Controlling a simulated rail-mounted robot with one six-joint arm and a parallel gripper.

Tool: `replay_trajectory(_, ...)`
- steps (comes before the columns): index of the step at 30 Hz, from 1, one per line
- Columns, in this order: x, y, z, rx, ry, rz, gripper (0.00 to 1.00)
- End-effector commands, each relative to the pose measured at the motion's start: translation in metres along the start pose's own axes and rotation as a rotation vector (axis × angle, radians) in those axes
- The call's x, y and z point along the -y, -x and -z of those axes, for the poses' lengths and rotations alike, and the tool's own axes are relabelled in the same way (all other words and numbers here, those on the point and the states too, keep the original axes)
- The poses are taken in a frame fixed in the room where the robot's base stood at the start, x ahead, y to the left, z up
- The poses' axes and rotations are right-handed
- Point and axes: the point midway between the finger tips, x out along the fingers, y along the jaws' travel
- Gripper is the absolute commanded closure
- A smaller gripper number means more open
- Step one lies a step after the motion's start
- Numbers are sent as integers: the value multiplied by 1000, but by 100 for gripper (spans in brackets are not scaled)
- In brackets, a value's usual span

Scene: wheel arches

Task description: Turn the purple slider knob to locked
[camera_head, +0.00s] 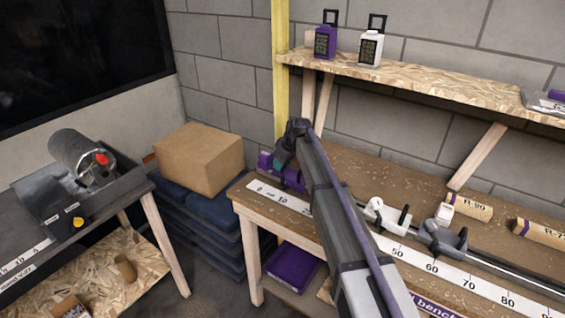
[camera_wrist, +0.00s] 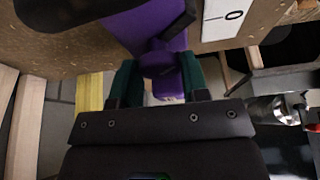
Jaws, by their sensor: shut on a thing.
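The purple slider (camera_head: 291,176) sits at the left end of the long workbench, near the 0 mark of the scale, and my arm partly hides it in the head view. In the wrist view the purple slider body (camera_wrist: 148,25) is at the top, with its purple knob (camera_wrist: 160,62) below it. My gripper (camera_wrist: 160,82) has its two green-tipped fingers on either side of the knob and is shut on it. In the head view my gripper (camera_head: 281,160) is at the slider, mostly hidden. Any locked or unlocked marking is not visible.
A white slider (camera_head: 378,212) and a grey one (camera_head: 441,238) stand on the rail further right. A shelf (camera_head: 420,80) with purple and white padlocks is above. A cardboard box (camera_head: 199,160) and a machine table (camera_head: 100,205) are to the left.

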Motion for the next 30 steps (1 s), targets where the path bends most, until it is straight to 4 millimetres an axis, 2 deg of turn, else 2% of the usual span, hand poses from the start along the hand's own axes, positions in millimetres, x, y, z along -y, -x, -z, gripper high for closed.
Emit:
replay_trajectory(1, 0, 0, 0, 0, 1, 0, 55)
replay_trajectory(8, 0, 0, 0, 0, 0, 0, 33)
replay_trajectory(17, 0, 6, 1, 0, -1, 0, 33)
replay_trajectory(20, 0, 21, 2, 0, -1, 0, 33)
replay_trajectory(27, 1, 83, 4, 0, -2, -1, 33)
replay_trajectory(30, 1, 103, 4, 0, -1, 0, 33)
